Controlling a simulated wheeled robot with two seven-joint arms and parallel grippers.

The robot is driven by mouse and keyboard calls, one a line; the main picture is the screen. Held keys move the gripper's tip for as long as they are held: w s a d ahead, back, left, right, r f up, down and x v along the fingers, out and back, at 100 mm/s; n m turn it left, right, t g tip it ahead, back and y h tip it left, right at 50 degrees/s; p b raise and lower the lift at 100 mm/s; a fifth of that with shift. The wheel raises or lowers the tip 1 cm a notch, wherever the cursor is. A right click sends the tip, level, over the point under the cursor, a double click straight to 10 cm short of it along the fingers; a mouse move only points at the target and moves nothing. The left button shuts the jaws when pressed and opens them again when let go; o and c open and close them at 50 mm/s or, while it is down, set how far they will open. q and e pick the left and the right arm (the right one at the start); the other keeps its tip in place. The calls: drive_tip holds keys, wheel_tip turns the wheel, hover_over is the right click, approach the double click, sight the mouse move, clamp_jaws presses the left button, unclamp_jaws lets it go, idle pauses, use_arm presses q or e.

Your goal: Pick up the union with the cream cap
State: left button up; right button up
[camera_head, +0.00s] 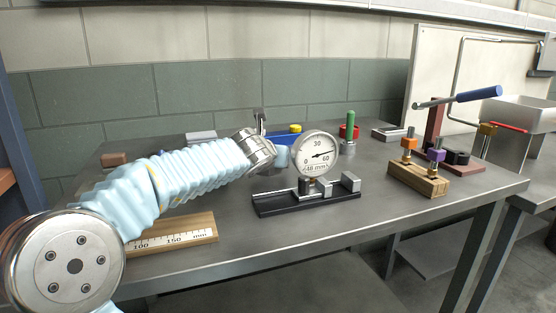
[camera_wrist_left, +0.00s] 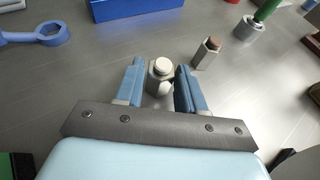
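The union with the cream cap (camera_wrist_left: 162,66) is a small grey metal fitting with a round pale top. It stands upright in the left wrist view. My left gripper (camera_wrist_left: 160,78) is open, with one blue finger on each side of the union's near part. A gap shows at the left finger; the right finger is very close, and I cannot tell whether it touches. A similar union with a brown cap (camera_wrist_left: 208,50) stands to the right, outside the fingers. In the head view I cannot make out the cream-capped union. My right gripper is not in view.
A dial gauge (camera_head: 315,151) on a black base stands beside my left wrist. A blue bin (camera_wrist_left: 137,8) and a blue wrench (camera_wrist_left: 37,36) lie beyond the fingers. A wooden block with coloured knobs (camera_head: 417,180) is at the right.

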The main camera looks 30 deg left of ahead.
use_arm(q)
clamp_jaws()
wheel_tip(320, 180, up, 10)
idle(0.5)
